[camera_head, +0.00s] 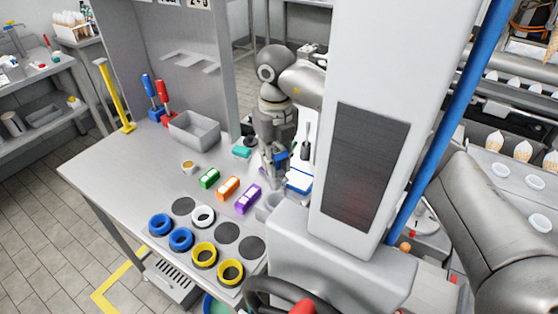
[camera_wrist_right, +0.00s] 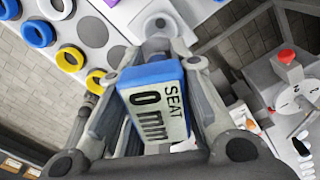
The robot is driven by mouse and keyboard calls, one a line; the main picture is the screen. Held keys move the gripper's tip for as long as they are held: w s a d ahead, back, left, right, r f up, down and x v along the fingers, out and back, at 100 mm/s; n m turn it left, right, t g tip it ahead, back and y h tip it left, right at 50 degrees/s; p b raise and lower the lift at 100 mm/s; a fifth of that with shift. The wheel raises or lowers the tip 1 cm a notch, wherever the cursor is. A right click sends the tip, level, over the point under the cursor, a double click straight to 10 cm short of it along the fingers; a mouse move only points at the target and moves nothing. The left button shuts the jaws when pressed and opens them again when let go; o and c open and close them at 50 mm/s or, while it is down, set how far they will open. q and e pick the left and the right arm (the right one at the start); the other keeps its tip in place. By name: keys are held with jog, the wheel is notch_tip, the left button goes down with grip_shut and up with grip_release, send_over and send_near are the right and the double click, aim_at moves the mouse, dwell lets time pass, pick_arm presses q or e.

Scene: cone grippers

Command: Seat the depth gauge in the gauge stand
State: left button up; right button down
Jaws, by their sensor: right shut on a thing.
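The depth gauge is a blue block with a white face reading "SEAT 0 mm"; it fills the middle of the right wrist view (camera_wrist_right: 155,105) and shows as a small blue piece in the head view (camera_head: 281,157). My right gripper (camera_head: 273,160) is shut on it, with a finger on each side in the wrist view (camera_wrist_right: 158,75). A grey block (camera_head: 270,205) on the bench near the purple block may be the gauge stand. A grey piece with a round hole (camera_wrist_right: 160,24) shows beyond the gauge in the wrist view. I cannot tell whether they touch. My left gripper is out of view.
Green (camera_head: 209,178), orange (camera_head: 228,187) and purple (camera_head: 247,198) blocks lie in a row. Blue, white and yellow rings (camera_head: 204,253) sit at the bench's front. A grey bin (camera_head: 194,131) and upright screwdrivers (camera_head: 164,93) stand farther back.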

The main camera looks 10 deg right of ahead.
aim_at(276, 188)
jog(key=shift+f, duration=0.25)
jog(key=shift+s+f+b, duration=0.1)
jog(key=shift+f+b, duration=0.3)
jog(key=shift+f, duration=0.1)
jog(key=shift+f+b, duration=1.05)
jog(key=shift+f, duration=0.95)
notch_tip(276, 188, down, 2)
jog(key=shift+b, duration=0.55)
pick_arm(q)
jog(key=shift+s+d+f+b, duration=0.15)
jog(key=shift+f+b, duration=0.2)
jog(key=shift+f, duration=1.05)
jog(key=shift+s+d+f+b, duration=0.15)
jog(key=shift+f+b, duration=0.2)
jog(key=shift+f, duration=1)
pick_arm(e)
jog(key=shift+f, duration=1)
